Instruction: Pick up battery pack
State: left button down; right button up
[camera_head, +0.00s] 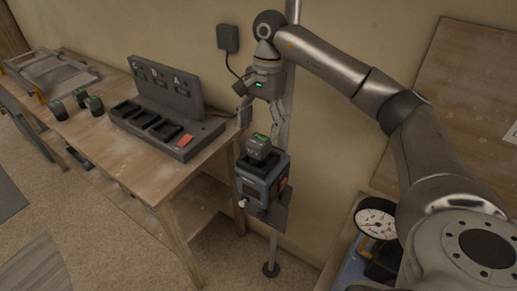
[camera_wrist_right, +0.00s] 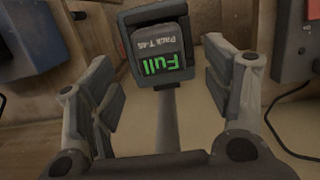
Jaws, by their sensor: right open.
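A dark battery pack (camera_head: 258,148) with a green-lit top sits upright in the top of a blue-grey device (camera_head: 262,179) on a pole. My right gripper (camera_head: 262,124) is open and points down just above the pack. In the wrist view its two fingers (camera_wrist_right: 163,85) stand wide apart, with the pack ahead between them, and I see no contact. Several similar packs (camera_head: 57,110) stand on the wooden table. My left gripper is not in view.
A charging station (camera_head: 165,127) with several dark bays and a red part stands on the wooden table (camera_head: 150,180), left of the pole. A wall adapter (camera_head: 228,38) hangs a cable nearby. A round gauge (camera_head: 376,218) is at lower right. Open floor lies in front.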

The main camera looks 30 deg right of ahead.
aim_at(260, 139)
jog(key=f, duration=0.2)
jog(key=shift+s+a+f+p, duration=0.25)
jog(key=shift+s+f+p, duration=0.05)
jog(key=shift+w+f+p, duration=0.1)
jog(key=shift+f+p, duration=0.45)
jog(key=shift+f, duration=0.05)
notch_tip(260, 139, down, 3)
jog(key=shift+a+f+p, duration=0.1)
jog(key=shift+a+p, duration=0.05)
jog(key=shift+p, duration=0.7)
jog(key=shift+a+f, duration=0.1)
jog(key=shift+f, duration=0.4)
jog(key=c, duration=1.2)
jog(key=shift+r, duration=0.1)
jog(key=shift+c, duration=0.7)
